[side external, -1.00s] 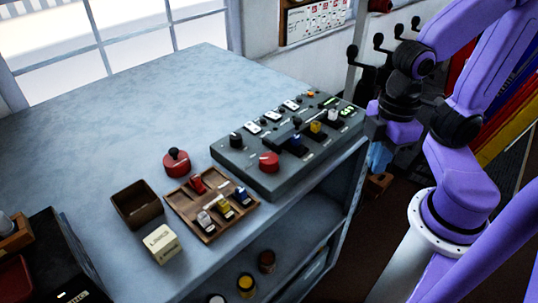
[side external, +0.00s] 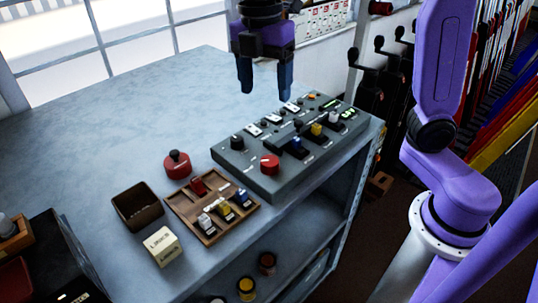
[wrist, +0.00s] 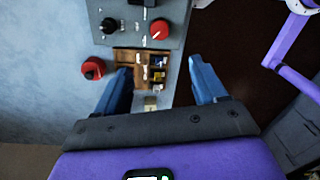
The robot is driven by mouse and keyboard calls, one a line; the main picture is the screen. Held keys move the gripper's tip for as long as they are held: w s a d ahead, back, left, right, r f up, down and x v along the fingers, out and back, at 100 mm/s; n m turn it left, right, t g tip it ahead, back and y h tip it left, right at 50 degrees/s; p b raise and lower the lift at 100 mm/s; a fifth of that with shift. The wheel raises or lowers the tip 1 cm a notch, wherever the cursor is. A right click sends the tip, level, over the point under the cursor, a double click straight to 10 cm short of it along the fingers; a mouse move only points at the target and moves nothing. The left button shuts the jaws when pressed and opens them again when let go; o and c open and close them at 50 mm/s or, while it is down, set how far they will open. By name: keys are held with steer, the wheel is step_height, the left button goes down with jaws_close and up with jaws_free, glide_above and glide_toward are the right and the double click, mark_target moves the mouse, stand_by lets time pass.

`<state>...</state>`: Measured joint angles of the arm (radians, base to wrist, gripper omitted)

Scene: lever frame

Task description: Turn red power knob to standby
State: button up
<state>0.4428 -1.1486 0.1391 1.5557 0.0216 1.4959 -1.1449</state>
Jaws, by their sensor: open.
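The red power knob (side external: 269,164) sits at the near left corner of the grey control panel (side external: 290,182). It also shows at the top of the wrist view (wrist: 159,29), with a white mark on its top. The setting it points to is too small to read. My gripper (side external: 265,90) is open and empty, with blue fingers pointing down, high above the bench behind the panel's left part in the side view. In the wrist view the two fingers (wrist: 160,80) are spread apart with nothing between them. Nothing touches the knob.
A wooden tray (side external: 255,208) of small coloured pieces lies near the panel, with a loose red knob (side external: 177,163), a dark open box (side external: 137,205) and a cream block (side external: 161,246) beside it. Sliders and a black knob (side external: 237,142) share the panel. The bench's back left is clear.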

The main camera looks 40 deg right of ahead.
mark_target(269, 160)
steer(key=f, duration=1.7)
steer(key=shift+s+d+f, duration=0.1)
steer(key=shift+s+f, duration=0.05)
steer(key=shift+s, duration=0.25)
steer(key=c, duration=1.1)
